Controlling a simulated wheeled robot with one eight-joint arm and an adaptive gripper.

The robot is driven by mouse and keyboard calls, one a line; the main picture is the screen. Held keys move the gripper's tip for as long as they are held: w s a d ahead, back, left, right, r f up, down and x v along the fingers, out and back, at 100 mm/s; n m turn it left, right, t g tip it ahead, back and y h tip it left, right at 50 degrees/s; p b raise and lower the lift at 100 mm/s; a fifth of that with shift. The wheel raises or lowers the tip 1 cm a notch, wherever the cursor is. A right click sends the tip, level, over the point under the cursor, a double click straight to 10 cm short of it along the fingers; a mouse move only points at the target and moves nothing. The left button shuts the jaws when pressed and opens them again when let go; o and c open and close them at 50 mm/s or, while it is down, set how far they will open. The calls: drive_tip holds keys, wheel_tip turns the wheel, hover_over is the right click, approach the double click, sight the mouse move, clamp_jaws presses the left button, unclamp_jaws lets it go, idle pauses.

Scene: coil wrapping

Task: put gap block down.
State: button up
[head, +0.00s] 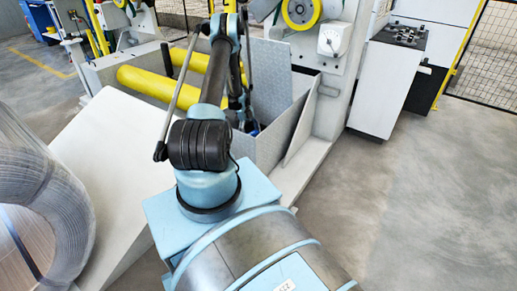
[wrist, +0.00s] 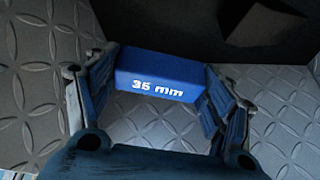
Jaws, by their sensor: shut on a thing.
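The gap block is a blue block (wrist: 157,75) marked "35 mm", seen in the wrist view between the two fingers of my gripper (wrist: 160,88). My gripper is shut on it. The block is over a grey diamond-plate surface; I cannot tell whether it touches that surface. In the head view my arm reaches down into a grey metal bin (head: 270,148) beside the machine. A small bit of blue (head: 254,129) shows there at the arm's end, and my fingers are mostly hidden by the arm.
A dark block-like object (wrist: 264,24) lies just beyond the gap block in the wrist view. Yellow rollers (head: 150,84) lie left of the bin. A white cabinet (head: 385,90) stands right; the floor (head: 430,190) there is clear.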

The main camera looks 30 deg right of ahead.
drive_tip(key=shift+m, duration=0.4)
drive_tip(key=f, duration=0.4)
drive_tip(key=s+f, duration=0.1)
drive_tip(key=f, duration=0.1)
drive_tip(key=shift+d+f, duration=0.1)
drive_tip(key=shift+d, duration=0.2)
drive_tip(key=shift+f, duration=2.4)
drive_tip(key=o, duration=0.8)
